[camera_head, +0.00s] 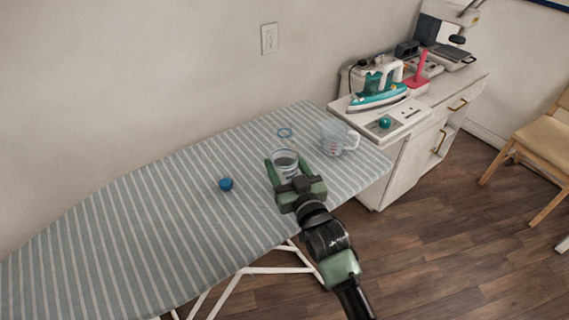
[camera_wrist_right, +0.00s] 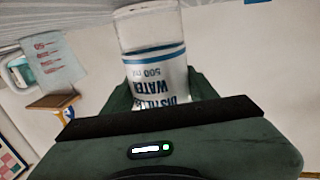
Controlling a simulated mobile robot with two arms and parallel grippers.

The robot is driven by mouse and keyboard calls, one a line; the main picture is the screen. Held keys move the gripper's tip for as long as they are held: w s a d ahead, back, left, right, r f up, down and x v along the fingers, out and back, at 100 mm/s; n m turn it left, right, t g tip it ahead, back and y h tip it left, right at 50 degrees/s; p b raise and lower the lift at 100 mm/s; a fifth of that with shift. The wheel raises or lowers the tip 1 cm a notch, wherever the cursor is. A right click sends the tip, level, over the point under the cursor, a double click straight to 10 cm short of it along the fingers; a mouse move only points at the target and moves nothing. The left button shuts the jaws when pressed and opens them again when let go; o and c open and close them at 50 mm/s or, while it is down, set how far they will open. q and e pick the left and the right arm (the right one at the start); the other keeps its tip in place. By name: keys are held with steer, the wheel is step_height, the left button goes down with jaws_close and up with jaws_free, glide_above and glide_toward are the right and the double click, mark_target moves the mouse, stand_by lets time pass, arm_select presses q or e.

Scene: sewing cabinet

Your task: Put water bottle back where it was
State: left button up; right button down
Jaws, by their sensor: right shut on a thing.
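The water bottle (camera_head: 286,164) is clear, and its upper end faces the camera in the head view. In the right wrist view the bottle (camera_wrist_right: 155,62) shows a white label with blue bands and "WATER 500 ml", upside down in the picture. My right gripper (camera_head: 289,172) is shut on the bottle, with a finger on either side, over the striped ironing board (camera_head: 140,205). Whether its base touches the board is hidden. A blue cap (camera_head: 226,184) lies on the board to the left. My left gripper is not in view.
A clear measuring cup (camera_head: 338,139) stands just right of the bottle. A small blue ring (camera_head: 285,133) shows behind it. A white cabinet (camera_head: 415,160) to the right carries a teal iron (camera_head: 377,92). The board's left part is clear apart from the cap.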

steer(key=shift+f, duration=0.1)
steer(key=shift+c, duration=2.3)
jaws_free()
steer(key=shift+s, duration=0.1)
steer(key=b+v, duration=0.1)
steer(key=v, duration=1)
steer(key=shift+s+d, duration=0.2)
steer(key=shift+s, duration=0.15)
